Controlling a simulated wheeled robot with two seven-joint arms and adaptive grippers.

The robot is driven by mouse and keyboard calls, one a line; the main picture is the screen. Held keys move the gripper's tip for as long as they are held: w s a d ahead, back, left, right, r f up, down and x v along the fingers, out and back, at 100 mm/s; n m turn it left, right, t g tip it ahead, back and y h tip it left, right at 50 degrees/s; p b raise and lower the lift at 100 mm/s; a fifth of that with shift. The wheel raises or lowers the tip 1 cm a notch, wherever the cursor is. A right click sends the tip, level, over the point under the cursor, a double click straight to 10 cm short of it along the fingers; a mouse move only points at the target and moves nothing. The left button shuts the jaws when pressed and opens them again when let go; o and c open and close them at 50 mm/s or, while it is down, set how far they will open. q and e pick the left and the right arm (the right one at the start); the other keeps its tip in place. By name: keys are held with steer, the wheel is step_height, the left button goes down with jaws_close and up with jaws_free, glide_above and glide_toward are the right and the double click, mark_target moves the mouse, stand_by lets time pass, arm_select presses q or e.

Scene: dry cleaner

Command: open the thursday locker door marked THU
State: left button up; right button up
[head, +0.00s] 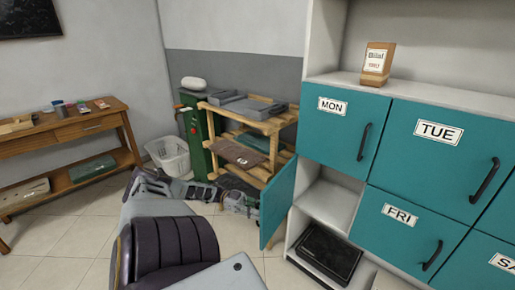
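The lockers have teal doors with white labels. The door below MON and left of FRI (277,203) stands swung open to the left, showing its inner side edge-on. No THU label is visible; its outer face is turned away. The open compartment (328,205) shows a pale interior with a dark flat case (325,254) at the bottom. My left gripper (248,204) is just left of the open door, close to its outer face. Whether it touches the door, and whether its fingers are open or shut, I cannot tell. My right gripper is not in view.
The MON door (340,127), TUE door (440,155) and FRI door (408,232) are shut, with dark bar handles. A white basket (168,157) and wooden table (75,130) are at left.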

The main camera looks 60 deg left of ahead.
arm_select(q)
steer(key=v, duration=0.7)
steer(key=shift+s+a, duration=0.2)
stand_by(0.5)
stand_by(0.7)
